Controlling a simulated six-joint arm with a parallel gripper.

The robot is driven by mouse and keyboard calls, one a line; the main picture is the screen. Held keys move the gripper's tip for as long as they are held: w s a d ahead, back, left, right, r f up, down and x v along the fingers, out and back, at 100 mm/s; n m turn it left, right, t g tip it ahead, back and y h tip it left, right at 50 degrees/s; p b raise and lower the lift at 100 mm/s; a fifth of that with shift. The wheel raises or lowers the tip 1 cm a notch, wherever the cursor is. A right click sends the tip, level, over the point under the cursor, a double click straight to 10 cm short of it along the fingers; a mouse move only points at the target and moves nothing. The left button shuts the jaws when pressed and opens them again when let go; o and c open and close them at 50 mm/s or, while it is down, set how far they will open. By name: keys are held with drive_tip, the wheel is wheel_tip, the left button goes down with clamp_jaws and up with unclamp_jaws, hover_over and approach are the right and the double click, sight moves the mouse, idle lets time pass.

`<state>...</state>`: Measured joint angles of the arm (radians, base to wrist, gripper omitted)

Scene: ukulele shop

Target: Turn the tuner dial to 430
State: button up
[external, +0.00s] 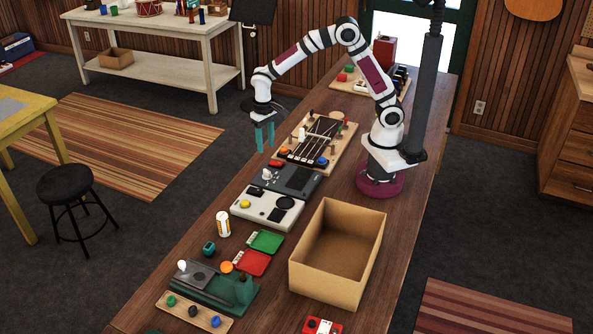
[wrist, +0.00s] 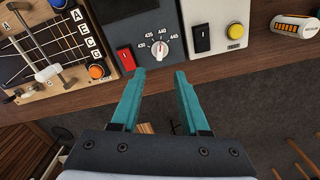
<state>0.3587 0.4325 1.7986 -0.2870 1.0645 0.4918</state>
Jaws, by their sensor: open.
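The tuner is a dark grey box (external: 298,183) on the long wooden bench; part of it shows at the top of the wrist view (wrist: 130,18). Its white round dial (wrist: 161,50) has the marks 430, 435, 440 and 445 in an arc around its far side. The dial also shows in the external view (external: 267,174). Its pointer is too small to read surely. A red switch (wrist: 126,58) sits left of the dial. My gripper (external: 265,148) has teal fingers, open and empty, above the bench edge. In the wrist view the fingertips (wrist: 160,74) appear just below the dial, apart from it.
A stringed board (external: 318,138) with pegs and clamps lies beyond the tuner. A pale box (external: 262,211) with a yellow button (wrist: 235,31) adjoins its other side. An open cardboard box (external: 335,275) and a can (external: 223,223) stand nearer the camera. Floor lies beyond the bench's left edge.

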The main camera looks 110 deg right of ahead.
sight(267, 170)
wheel_tip(267, 170, down, 11)
drive_tip(key=shift+c, duration=0.3)
clamp_jaws()
